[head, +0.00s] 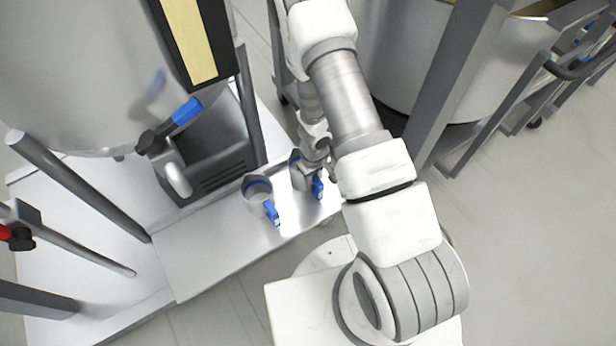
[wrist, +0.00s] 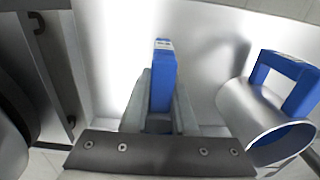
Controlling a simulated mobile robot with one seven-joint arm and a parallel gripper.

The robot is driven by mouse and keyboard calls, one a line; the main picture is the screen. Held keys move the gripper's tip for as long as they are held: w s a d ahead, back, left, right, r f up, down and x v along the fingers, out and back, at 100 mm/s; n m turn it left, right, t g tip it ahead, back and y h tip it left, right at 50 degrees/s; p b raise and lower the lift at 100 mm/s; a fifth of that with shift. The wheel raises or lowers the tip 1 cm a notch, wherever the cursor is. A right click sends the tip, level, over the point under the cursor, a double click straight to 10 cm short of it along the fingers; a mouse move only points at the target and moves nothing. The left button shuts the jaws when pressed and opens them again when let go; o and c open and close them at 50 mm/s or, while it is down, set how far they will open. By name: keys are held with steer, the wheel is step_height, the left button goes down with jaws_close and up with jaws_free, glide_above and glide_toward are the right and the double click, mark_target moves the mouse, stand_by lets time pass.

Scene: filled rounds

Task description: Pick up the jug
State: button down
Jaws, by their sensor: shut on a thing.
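My gripper (head: 312,172) is over the right part of a steel platform in the head view. In the wrist view, my gripper's two fingers (wrist: 160,112) are shut on either side of an upright blue handle (wrist: 162,78). This blue handle also shows in the head view (head: 318,188). The body of the jug it belongs to is mostly hidden by my gripper and arm. A second steel jug (head: 257,187) with a blue handle stands open-topped just to the left. It shows at the right in the wrist view (wrist: 238,108), apart from my fingers.
The steel platform (head: 205,255) is bare at its front. A large steel tank (head: 85,70) on legs and a dark grey box (head: 215,150) stand at left. A blue-handled valve (head: 186,112) juts out there. Another tank (head: 400,60) stands behind my arm.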

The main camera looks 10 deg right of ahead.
steer(key=shift+r, duration=0.1)
step_height(320, 180, up, 10)
steer(key=p, duration=0.7)
steer(key=shift+p, duration=0.4)
steer(key=shift+r+p, duration=1.45)
steer(key=shift+p, duration=1)
